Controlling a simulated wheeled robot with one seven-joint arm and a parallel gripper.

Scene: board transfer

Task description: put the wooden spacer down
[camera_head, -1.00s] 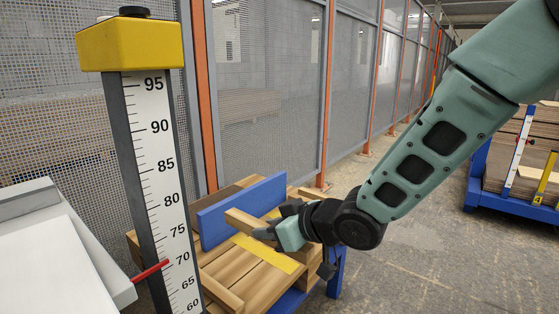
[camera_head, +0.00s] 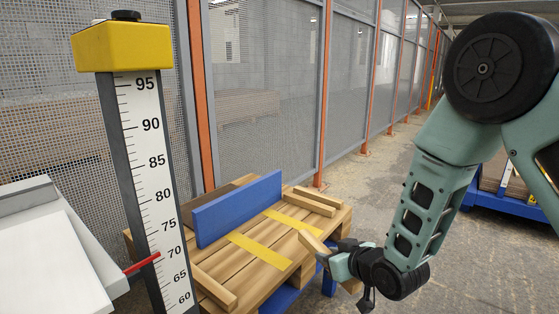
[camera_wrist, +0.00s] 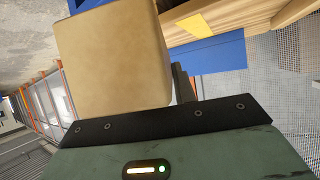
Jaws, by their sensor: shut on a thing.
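My gripper (camera_head: 336,257) is shut on a wooden spacer (camera_head: 314,242), a short pale block. In the head view it holds the spacer at the near right edge of a slatted wooden platform (camera_head: 242,274). I cannot tell whether the spacer touches the platform. The spacer fills the upper left of the wrist view (camera_wrist: 112,55), and my fingers are largely hidden there. Two yellow strips (camera_head: 260,250) (camera_head: 294,223) lie across the slats. Another wooden spacer (camera_head: 213,287) lies at the left end, and more wooden pieces (camera_head: 308,203) lie at the far right end.
A blue board (camera_head: 240,208) stands on edge along the platform's back. A measuring post with a yellow top (camera_head: 122,46) and red pointer stands in front at left, beside a white-topped unit (camera_head: 45,250). Mesh fencing (camera_head: 270,90) runs behind. A blue cart (camera_head: 500,210) stands at right.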

